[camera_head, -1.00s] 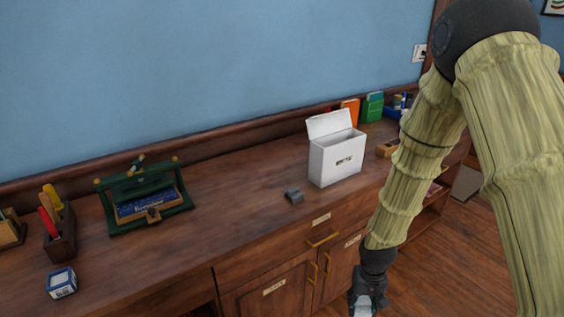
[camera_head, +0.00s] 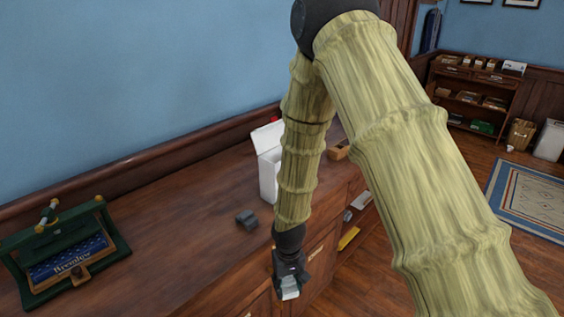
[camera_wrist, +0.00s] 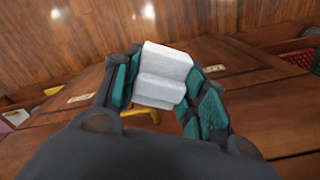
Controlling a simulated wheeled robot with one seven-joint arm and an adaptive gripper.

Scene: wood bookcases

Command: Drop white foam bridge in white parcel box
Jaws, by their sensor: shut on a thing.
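My gripper (camera_head: 289,290) is shut on the white foam bridge (camera_wrist: 163,75), a stepped white block between the two teal-padded fingers in the wrist view. In the head view the bridge (camera_head: 290,287) hangs at the gripper's tip, in front of the cabinet. The white parcel box (camera_head: 268,179) stands on the wooden counter with its lid tilted up at the back. My arm hides its right part and most of its opening. The gripper is in front of the box and lower in the picture, apart from it.
A small dark grey piece (camera_head: 247,219) lies on the counter (camera_head: 190,215) left of the box. A wooden tray (camera_head: 338,151) is right of the box. Drawers are below the counter edge.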

